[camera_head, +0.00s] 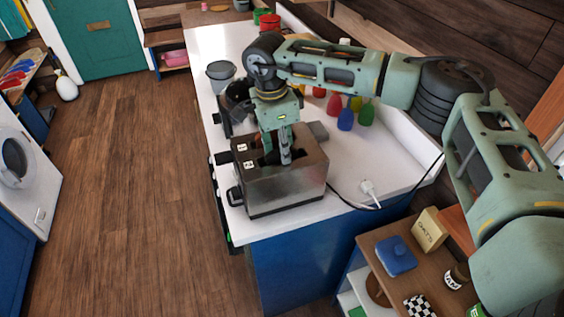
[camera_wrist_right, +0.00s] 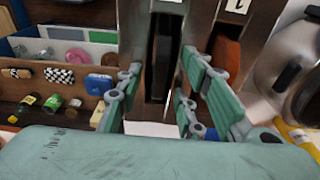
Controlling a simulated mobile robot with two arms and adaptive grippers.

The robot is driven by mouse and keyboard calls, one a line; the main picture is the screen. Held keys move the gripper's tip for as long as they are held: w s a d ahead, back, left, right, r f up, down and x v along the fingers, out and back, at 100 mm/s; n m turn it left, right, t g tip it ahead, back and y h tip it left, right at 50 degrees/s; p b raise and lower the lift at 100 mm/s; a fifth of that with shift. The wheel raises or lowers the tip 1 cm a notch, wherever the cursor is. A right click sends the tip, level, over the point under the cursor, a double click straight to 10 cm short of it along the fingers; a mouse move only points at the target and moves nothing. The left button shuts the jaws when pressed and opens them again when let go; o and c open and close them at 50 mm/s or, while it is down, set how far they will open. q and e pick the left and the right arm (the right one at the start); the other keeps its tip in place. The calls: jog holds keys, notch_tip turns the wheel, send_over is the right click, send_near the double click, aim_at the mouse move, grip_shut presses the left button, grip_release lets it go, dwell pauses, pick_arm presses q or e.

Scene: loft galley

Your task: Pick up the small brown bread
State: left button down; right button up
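A metal toaster (camera_head: 285,192) with two dark slots stands on the near end of the white counter. My right gripper (camera_head: 277,158) points down at its top, with the fingertips at the slots. In the wrist view the right gripper (camera_wrist_right: 163,92) is open, its green finger pads apart on either side of a dark slot of the toaster (camera_wrist_right: 133,45). A brown piece that looks like bread (camera_wrist_right: 226,56) shows in the other slot, partly hidden by a finger. I cannot make out bread in the head view. My left gripper is not in view.
A grey pot (camera_head: 221,75) and a dark appliance stand behind the toaster. Coloured bottles (camera_head: 346,119) stand at the counter's back. A plug (camera_head: 368,187) and black cord lie to the right. A low shelf holds a blue butter dish (camera_head: 396,256) and an oats box (camera_head: 430,230).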

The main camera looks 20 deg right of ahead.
jog(key=shift+f, duration=0.1)
grip_shut()
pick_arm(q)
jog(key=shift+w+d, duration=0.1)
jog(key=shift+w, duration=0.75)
